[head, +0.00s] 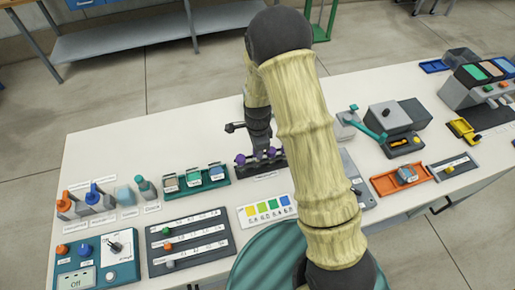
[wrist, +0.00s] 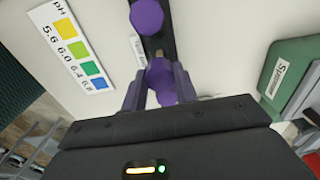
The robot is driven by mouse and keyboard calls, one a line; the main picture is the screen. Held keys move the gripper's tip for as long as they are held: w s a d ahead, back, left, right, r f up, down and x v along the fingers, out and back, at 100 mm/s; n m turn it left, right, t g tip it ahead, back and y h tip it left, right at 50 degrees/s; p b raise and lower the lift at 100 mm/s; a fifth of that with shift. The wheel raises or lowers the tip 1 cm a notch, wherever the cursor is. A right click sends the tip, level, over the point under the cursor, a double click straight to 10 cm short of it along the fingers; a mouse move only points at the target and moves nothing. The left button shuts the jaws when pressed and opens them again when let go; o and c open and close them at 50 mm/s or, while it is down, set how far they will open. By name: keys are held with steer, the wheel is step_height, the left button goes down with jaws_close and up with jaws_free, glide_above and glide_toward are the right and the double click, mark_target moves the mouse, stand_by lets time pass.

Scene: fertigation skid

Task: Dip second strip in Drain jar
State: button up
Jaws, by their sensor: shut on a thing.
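A dark rack (head: 281,163) stands mid-table with purple-topped strips in it. One purple top (head: 240,159) shows at its left end. In the wrist view, my gripper (wrist: 160,88) is shut on a purple-topped strip (wrist: 161,72). It is at the rack; I cannot tell whether the strip has left its slot. Another purple top (wrist: 147,16) is beyond it. The strip's lower part is hidden. In the head view, my gripper (head: 262,152) is partly hidden by my arm. A green tray (head: 224,181) with several small jars stands left of the rack; I cannot read which is Drain.
A pH colour card (head: 267,209) lies in front of the rack. Orange and blue bottles (head: 94,196) stand at the left. A panel with slide knobs (head: 190,240) is in front of the jars. An orange tray (head: 399,180) and grey devices are at right.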

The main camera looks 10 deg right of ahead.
steer(key=shift+r+p, duration=2)
steer(key=shift+r, duration=0.7)
steer(key=shift+w+f, duration=0.1)
